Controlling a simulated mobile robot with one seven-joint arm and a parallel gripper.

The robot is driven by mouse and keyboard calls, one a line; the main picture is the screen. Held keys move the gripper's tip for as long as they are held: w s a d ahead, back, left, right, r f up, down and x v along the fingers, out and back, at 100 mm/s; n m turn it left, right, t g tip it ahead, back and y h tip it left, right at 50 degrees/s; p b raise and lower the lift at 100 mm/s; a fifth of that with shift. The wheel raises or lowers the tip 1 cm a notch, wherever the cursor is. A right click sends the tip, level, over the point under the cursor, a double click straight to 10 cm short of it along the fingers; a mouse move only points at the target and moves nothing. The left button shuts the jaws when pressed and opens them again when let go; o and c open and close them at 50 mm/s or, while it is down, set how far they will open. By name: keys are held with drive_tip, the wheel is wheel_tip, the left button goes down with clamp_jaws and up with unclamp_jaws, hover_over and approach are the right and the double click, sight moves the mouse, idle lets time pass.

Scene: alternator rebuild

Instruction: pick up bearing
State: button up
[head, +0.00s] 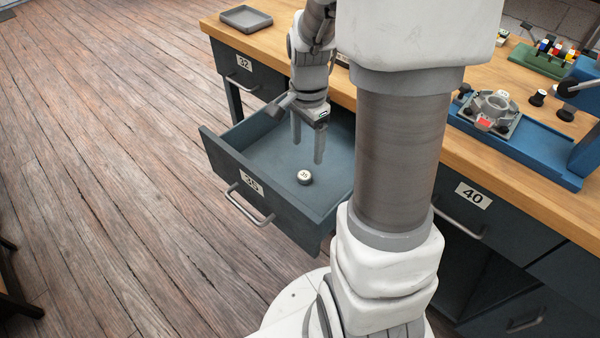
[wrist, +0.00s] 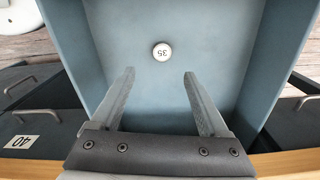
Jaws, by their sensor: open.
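The bearing (head: 304,177) is a small round piece with a white top marked 35. It lies on the floor of the open drawer (head: 262,200), whose front is labelled 35. In the wrist view the bearing (wrist: 162,52) lies ahead of the fingertips, about midway between their lines. My gripper (head: 308,150) is open and empty, with both fingers pointing down inside the drawer area, above and behind the bearing. In the wrist view the fingers of my gripper (wrist: 159,72) are spread apart and touch nothing.
The wooden bench top (head: 275,65) runs behind the drawer, with a grey tray (head: 246,19) at its far left. A blue fixture (head: 540,150) with a metal housing (head: 492,107) stands at right. Drawers 32 (head: 243,62) and 40 (head: 472,196) are shut. The rest of the open drawer is empty.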

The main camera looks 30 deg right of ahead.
sight(304, 175)
drive_tip(key=f+b, duration=0.1)
drive_tip(key=f, duration=0.3)
drive_tip(key=f+b, duration=0.2)
drive_tip(key=f, duration=0.3)
drive_tip(key=shift+w+a+f+b, duration=0.15)
drive_tip(key=shift+a+f+b, duration=0.05)
drive_tip(key=shift+f+b, duration=0.1)
drive_tip(key=shift+r, duration=0.1)
clamp_jaws()
